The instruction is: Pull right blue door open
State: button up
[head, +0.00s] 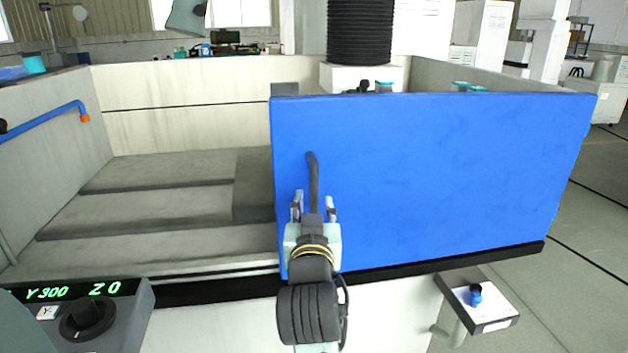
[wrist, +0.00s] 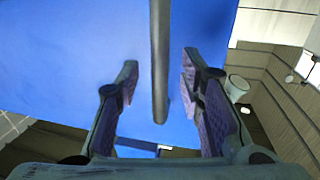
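The right blue door (head: 440,175) is a large flat panel that covers the right part of the machine tank's front. A dark bar handle (head: 314,178) stands upright near its left edge. My gripper (head: 313,208) is at the lower part of the handle. In the wrist view the blue door (wrist: 70,60) fills the background, and the handle (wrist: 159,70) runs down between the two fingers of my gripper (wrist: 160,88). The fingers are apart, with a visible gap on each side of the handle. The handle's lower end is between them.
The tank's left part is uncovered, showing grey stepped slabs (head: 150,205). A control box (head: 90,315) with a black knob is at lower left. A small panel with a blue knob (head: 476,295) juts out at lower right. Open floor (head: 595,215) lies to the right.

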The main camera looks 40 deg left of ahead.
jog(key=shift+x, duration=1.4)
grip_shut()
